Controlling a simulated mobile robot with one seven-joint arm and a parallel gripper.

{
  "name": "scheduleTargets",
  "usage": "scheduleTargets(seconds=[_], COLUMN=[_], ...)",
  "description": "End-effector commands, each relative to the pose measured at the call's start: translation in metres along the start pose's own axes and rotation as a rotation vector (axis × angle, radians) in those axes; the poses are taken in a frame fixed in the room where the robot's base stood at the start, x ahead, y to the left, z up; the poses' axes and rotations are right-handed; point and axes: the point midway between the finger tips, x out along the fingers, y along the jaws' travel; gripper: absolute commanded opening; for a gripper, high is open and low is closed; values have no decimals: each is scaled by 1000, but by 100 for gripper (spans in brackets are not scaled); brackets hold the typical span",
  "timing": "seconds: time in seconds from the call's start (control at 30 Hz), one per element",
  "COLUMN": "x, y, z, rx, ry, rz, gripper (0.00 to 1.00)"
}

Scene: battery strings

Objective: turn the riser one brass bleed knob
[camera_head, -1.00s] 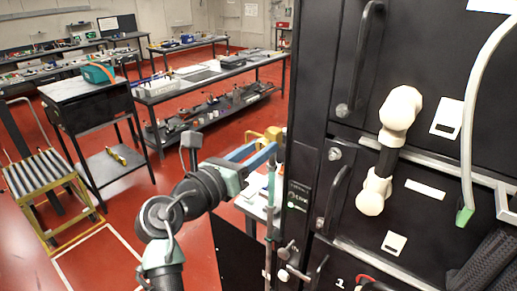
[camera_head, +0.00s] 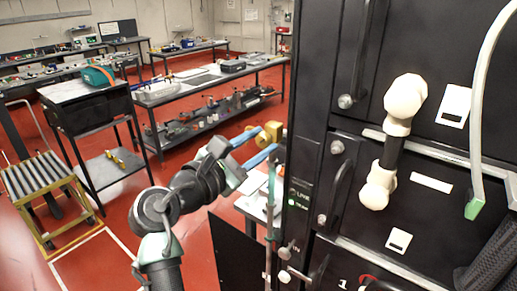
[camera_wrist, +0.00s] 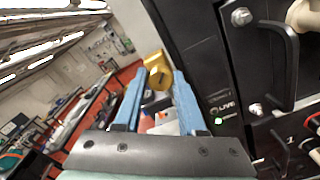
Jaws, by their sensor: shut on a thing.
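The brass bleed knob (camera_head: 273,131) is at the left edge of the black cabinet in the head view. In the wrist view the yellow-brass knob (camera_wrist: 159,78) sits between the tips of my two blue fingers. My gripper (camera_head: 269,138) is shut on it, with one finger on each side, and it also shows in the wrist view (camera_wrist: 159,74). The cabinet edge and the fingers hide part of the knob and its pipe. Which riser this is cannot be read.
The black cabinet (camera_head: 312,120) with handles stands close on the right. White joints (camera_head: 404,96) and a pale hose (camera_head: 478,120) are on its front. A green-lit LIVE panel (camera_head: 300,195) is near the gripper. Benches (camera_head: 210,84) and a roller cart (camera_head: 38,180) stand left on red floor.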

Motion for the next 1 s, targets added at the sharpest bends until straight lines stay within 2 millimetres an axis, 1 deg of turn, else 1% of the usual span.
scheduleTargets(seconds=[0.13, 1.0], x=[0, 0], y=[-2, -2], z=[-3, -3], rx=[142, 969], ry=[0, 0], rz=[1, 1], gripper=[0, 0])
